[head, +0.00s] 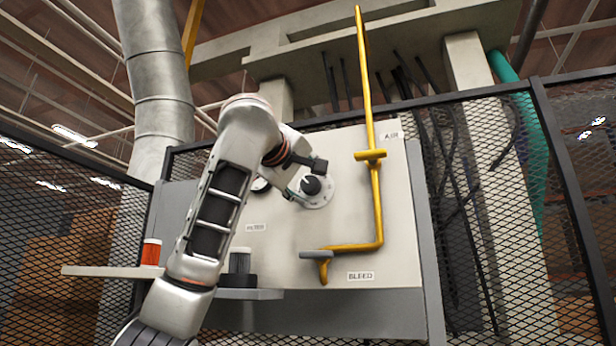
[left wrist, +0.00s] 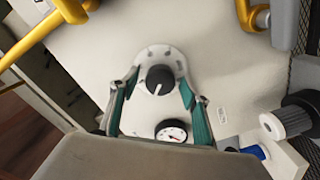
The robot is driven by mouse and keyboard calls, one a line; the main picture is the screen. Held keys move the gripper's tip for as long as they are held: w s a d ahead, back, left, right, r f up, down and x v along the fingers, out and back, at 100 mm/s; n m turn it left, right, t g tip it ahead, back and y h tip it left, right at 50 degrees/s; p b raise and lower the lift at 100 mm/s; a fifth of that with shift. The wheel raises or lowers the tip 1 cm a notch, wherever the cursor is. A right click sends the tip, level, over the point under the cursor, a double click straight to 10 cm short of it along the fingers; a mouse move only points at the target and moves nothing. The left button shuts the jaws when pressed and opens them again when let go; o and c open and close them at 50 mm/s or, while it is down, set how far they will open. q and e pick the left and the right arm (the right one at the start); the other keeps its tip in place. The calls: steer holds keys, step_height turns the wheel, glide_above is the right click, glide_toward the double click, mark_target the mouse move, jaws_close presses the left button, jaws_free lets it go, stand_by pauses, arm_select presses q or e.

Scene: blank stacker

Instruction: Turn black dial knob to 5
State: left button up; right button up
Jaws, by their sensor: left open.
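The black dial knob (head: 312,185) sits on a round pale plate with marks around it, on the light panel. In the left wrist view the knob (left wrist: 159,80) shows a white pointer line; the numbers around it are too small to read. My left gripper (head: 298,187) is at the plate's left side in the head view. In the left wrist view my left gripper (left wrist: 158,92) is open, with one teal-padded finger on each side of the knob. No contact with the knob is visible. My right gripper is not in view.
A round gauge (left wrist: 171,131) is beside the knob, partly hidden in the head view. Yellow pipes (head: 378,200) with a valve handle (head: 370,155) run right of the knob. A shelf (head: 250,294) holds a dark-based canister (head: 240,262). Mesh fencing (head: 480,230) flanks the panel.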

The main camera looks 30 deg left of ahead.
arm_select(q)
steer(key=shift+w+a, duration=0.1)
steer(key=shift+w, duration=0.25)
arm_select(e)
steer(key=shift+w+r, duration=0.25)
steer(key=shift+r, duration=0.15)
arm_select(q)
steer(key=c, duration=1.1)
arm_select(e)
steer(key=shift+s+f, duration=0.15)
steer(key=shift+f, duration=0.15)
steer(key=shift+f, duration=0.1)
